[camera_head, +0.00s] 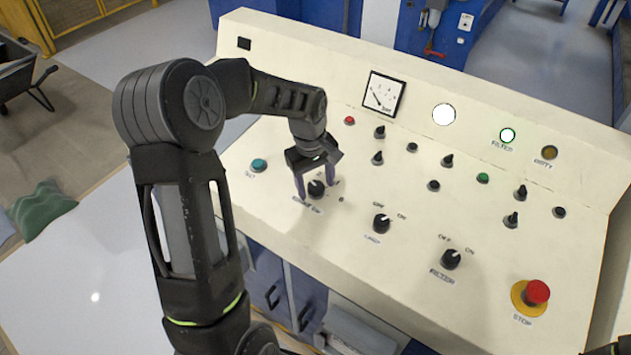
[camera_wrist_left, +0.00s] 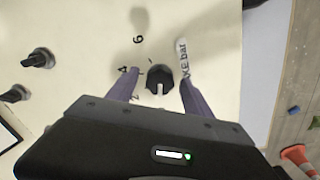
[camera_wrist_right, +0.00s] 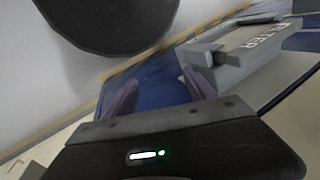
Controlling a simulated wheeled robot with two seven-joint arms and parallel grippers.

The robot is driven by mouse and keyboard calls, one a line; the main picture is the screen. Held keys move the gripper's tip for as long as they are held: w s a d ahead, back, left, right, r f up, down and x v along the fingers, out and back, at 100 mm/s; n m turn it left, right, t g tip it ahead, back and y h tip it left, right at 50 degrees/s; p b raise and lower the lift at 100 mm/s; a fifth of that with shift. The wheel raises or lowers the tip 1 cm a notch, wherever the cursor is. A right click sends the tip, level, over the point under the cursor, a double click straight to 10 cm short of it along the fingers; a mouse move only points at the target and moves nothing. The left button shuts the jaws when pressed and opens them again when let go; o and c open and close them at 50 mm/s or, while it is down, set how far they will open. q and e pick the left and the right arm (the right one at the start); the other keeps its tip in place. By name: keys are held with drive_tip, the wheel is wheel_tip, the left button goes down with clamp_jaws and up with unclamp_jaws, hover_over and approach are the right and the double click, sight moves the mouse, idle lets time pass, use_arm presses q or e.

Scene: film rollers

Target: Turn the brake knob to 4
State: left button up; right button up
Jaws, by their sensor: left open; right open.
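The brake knob (camera_head: 316,188) is a black knob with a white mark, at the left of the front row on the cream control panel. In the left wrist view the knob (camera_wrist_left: 160,78) sits between the two fingers, with the numbers 4 and 6 and the label "KE bar" around it. My left gripper (camera_head: 315,182) is open over the knob, one finger on each side; a gap shows on both sides in the wrist view. My right gripper (camera_wrist_right: 163,90) is open and empty, away from the knob, near a grey box marked "FILTER" (camera_wrist_right: 255,40).
The lamp knob (camera_head: 381,223), another knob (camera_head: 451,259) and the red stop button (camera_head: 536,292) stand to the right along the front. A teal button (camera_head: 259,165) is left of the brake knob. A gauge (camera_head: 384,94) is on the raised back panel.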

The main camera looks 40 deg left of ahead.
use_arm(q)
drive_tip(key=shift+c, duration=0.6)
clamp_jaws()
drive_tip(key=shift+m, duration=0.4)
drive_tip(key=m+b, duration=0.1)
drive_tip(key=m, duration=0.2)
drive_tip(key=shift+m+b, duration=0.3)
drive_tip(key=shift+b, duration=0.05)
drive_tip(key=m+b, duration=0.1)
drive_tip(key=m, duration=0.4)
drive_tip(key=m+b, duration=0.1)
drive_tip(key=m, duration=0.4)
drive_tip(key=shift+m+y, duration=0.3)
drive_tip(key=shift+m, duration=0.1)
drive_tip(key=shift+r+m, duration=0.1)
drive_tip(key=shift+m, duration=2.2)
